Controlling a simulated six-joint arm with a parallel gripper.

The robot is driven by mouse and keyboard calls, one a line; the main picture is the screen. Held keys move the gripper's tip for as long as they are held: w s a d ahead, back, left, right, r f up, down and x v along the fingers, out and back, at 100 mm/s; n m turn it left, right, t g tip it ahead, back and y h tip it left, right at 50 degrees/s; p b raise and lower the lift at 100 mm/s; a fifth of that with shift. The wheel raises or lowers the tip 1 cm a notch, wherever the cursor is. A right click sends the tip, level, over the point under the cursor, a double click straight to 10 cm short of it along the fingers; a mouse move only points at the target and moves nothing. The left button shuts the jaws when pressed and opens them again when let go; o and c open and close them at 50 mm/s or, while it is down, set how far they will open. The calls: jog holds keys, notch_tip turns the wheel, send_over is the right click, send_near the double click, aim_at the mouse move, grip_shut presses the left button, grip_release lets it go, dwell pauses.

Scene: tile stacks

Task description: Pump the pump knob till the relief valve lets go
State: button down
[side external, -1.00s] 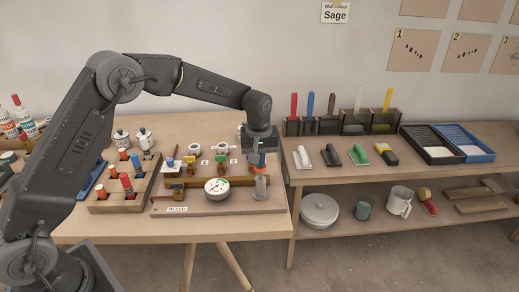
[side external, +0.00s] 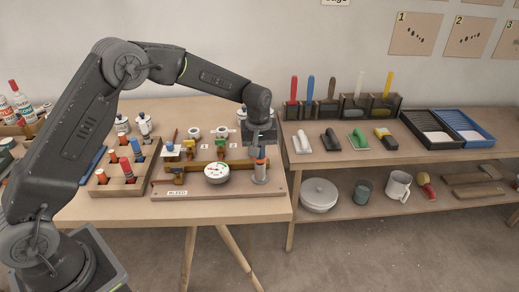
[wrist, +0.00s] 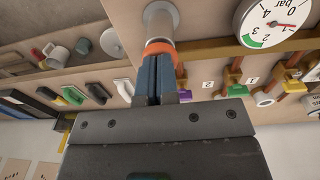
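The pump knob (side external: 260,161) is an orange-red cap on a pale metal cylinder at the right end of the pump board (side external: 225,208). It also shows in the wrist view (wrist: 158,48), at the tips of my fingers. My gripper (side external: 259,150) points down over it. In the wrist view its two blue-grey fingers (wrist: 157,78) are together, with their tips against the orange knob and not around it. The white round gauge (side external: 216,172) is left of the pump; it also shows in the wrist view (wrist: 268,24), but its exact reading is unclear. I cannot pick out the relief valve.
Coloured valves (side external: 190,150) on brass pipes stand behind the gauge. A wooden rack (side external: 125,180) of bottles is left of the board. A shelf unit (side external: 400,160) with trowels and trays stands at the right. The table front left (side external: 100,211) is clear.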

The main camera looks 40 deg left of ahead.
notch_tip(320, 180, up, 14)
jog(key=shift+s, duration=0.4)
jog(key=shift+w+d, duration=0.1)
dwell(0.6)
jog(key=w+r, duration=0.1)
jog(key=w+r+g, duration=0.1)
jog(key=shift+a+r, duration=0.3)
jog(key=shift+a, duration=0.05)
dwell(0.3)
jog(key=f, duration=1.4)
jog(key=shift+s+d, duration=0.1)
jog(key=shift+s, duration=0.2)
